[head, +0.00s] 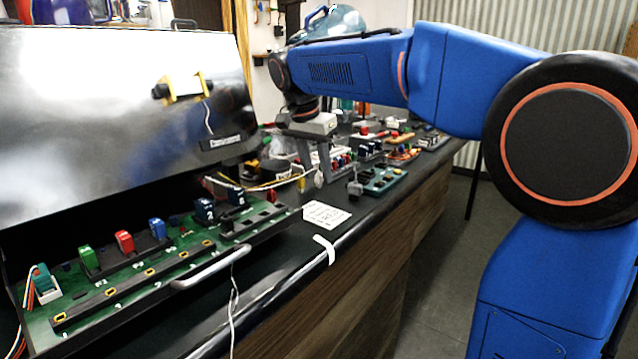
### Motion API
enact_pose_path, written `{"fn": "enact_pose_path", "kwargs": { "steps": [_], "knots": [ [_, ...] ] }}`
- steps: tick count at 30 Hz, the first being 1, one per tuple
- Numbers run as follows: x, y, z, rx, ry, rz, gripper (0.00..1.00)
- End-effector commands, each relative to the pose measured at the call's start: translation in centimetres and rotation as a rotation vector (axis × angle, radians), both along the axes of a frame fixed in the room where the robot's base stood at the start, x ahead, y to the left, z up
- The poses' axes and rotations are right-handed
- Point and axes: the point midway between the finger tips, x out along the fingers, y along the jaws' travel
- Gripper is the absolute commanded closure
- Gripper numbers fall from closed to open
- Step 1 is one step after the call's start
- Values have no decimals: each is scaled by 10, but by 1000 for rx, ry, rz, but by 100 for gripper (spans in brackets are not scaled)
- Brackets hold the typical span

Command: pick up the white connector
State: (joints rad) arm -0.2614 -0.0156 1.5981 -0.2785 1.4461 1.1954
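A small white piece (318,179), possibly the white connector, shows between or just behind the fingertips, close to the right one. I cannot tell whether it touches a finger. A thin white cable (234,290) hangs over the counter front by the silver handle; its upper end shows no clear plug. A teal block with a white base (46,288) and orange and white wires sits at the board's left end.
A printed white card (326,215) lies on the counter (283,252). A teal module (386,181) and several other parts crowd the counter behind and right of my gripper.

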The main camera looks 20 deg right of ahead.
Motion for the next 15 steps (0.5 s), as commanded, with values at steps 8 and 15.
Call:
{"fn": "enact_pose_path", "kwargs": {
  "steps": [8, 15],
  "knots": [
    [1, -1, -5, 1, -1, 0, 66],
    [1, -1, -5, 0, 0, 0, 100]
  ]
}}
